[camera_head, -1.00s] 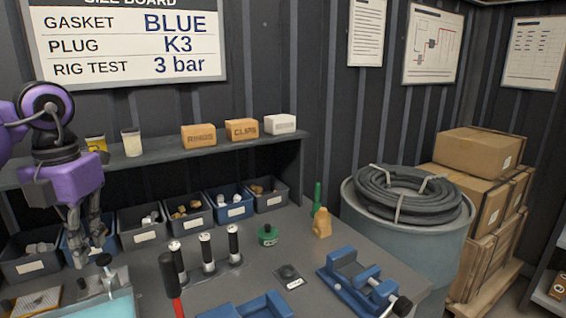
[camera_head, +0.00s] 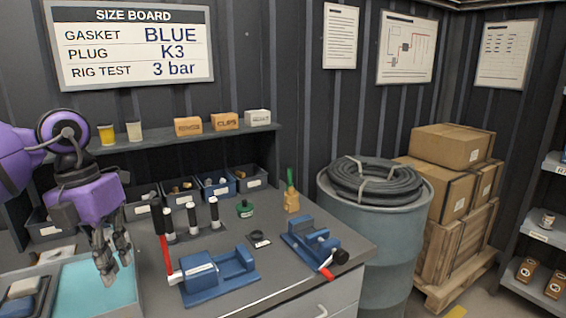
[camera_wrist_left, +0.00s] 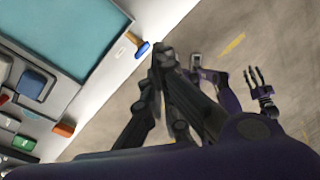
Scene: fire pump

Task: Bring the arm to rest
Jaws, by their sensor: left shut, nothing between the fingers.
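My left gripper (camera_head: 112,268) hangs fingers-down at the left of the head view, in front of the shelf and over the teal mat area of the bench. Its fingers are shut with nothing between them. In the left wrist view its dark fingers (camera_wrist_left: 163,58) show close together over the bench's front edge and the floor. My right gripper (camera_wrist_left: 255,78) shows in the left wrist view, apart from the bench over the floor, with its fingers spread and empty. It is outside the head view.
The teal mat (camera_head: 92,290) lies under my left gripper. A red-handled pump unit (camera_head: 210,276), a blue vise (camera_head: 318,245) and upright black-handled tools stand to its right. The shelf (camera_head: 160,145) is behind.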

